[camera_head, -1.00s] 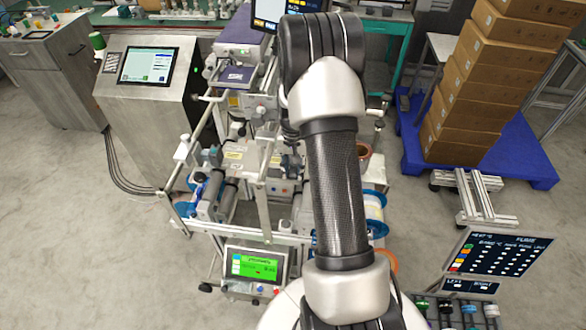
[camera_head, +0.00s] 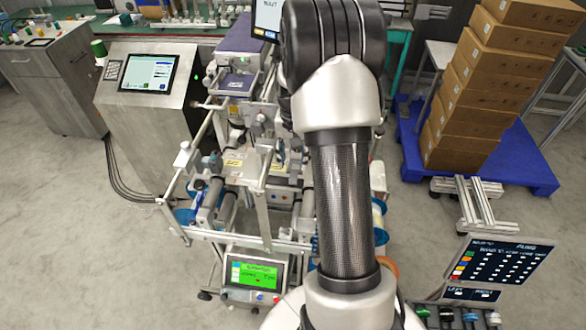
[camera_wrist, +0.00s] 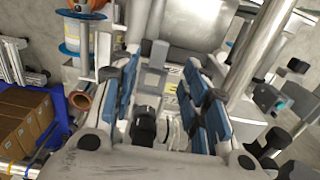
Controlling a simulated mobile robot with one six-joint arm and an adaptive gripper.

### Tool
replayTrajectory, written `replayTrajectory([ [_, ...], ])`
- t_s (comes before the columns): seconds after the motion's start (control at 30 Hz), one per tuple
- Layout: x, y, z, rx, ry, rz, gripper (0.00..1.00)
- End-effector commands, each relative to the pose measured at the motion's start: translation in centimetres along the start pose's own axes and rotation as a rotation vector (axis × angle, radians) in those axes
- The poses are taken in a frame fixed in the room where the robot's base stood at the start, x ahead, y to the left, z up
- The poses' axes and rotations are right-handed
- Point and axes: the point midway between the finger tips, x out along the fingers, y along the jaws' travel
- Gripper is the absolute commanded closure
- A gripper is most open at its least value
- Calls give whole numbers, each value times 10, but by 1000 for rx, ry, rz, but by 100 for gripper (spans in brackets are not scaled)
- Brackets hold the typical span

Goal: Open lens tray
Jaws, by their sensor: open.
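My gripper (camera_wrist: 163,105) is open in the wrist view, its blue-padded fingers apart on either side of a grey bracket (camera_wrist: 152,78) and a dark cylindrical knob (camera_wrist: 144,125). No contact with the pads is clear. In the head view my arm hides the gripper. The film machine (camera_head: 255,165), with rollers, metal rails and a purple upper housing (camera_head: 240,50), stands left of and behind my arm. I cannot tell which part is the lens tray; no open tray is clear.
A green-screen panel (camera_head: 253,273) stands at the machine's front. A steel console (camera_head: 150,105) is to its left. Stacked cartons (camera_head: 475,100) stand on a blue pallet (camera_head: 530,160) at right. A dark control display (camera_head: 495,262) is at lower right. Floor at left is clear.

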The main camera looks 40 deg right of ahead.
Motion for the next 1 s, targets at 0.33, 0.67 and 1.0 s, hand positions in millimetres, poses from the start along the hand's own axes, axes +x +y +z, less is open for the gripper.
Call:
replayTrajectory([
  [0.33, -33, 0, 0, 0, -1, 0, 58],
  [0.67, -34, 0, 0, 0, -1, 0, 58],
  [1.0, -34, 0, 0, 0, -1, 0, 58],
])
